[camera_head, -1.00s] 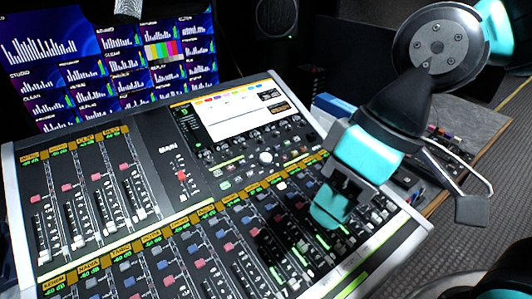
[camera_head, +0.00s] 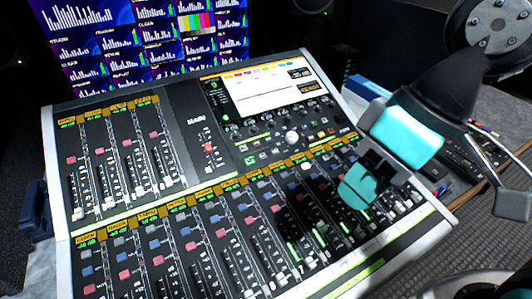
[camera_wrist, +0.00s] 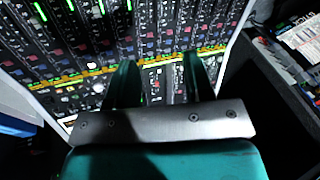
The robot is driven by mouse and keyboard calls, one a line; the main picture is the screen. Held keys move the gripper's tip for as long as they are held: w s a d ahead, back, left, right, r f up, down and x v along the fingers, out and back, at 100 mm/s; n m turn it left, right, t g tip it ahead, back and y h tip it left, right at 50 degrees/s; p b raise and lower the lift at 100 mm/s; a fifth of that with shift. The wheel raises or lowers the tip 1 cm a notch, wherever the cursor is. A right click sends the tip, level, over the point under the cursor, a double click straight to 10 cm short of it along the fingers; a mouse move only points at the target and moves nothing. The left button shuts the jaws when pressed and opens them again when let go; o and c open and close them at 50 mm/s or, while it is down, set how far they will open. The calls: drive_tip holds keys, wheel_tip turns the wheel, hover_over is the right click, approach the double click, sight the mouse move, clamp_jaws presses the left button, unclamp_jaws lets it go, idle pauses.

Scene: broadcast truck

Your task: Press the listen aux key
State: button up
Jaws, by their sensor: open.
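The mixing console (camera_head: 188,120) fills the middle of the head view, with faders, small coloured keys and a screen section. The key labels are too small to read, so I cannot tell which is the listen aux key. My gripper (camera_head: 358,188) hangs over the right part of the console and hides some keys and channel strips there. In the wrist view my gripper (camera_wrist: 160,78) has its two teal fingers spread apart with nothing between them. Between and beyond them lie the yellow label strip (camera_wrist: 150,64) and rows of small keys. I cannot tell whether a fingertip touches the panel.
A lit screen (camera_head: 265,93) and a white trackball (camera_head: 292,137) sit on the console's upper right part. A monitor wall (camera_head: 140,40) stands behind. Blue boxes (camera_head: 366,88) lie beyond the console's right edge. Dark carpet lies around it.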

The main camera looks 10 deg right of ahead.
idle(0.4)
clamp_jaws()
idle(1.6)
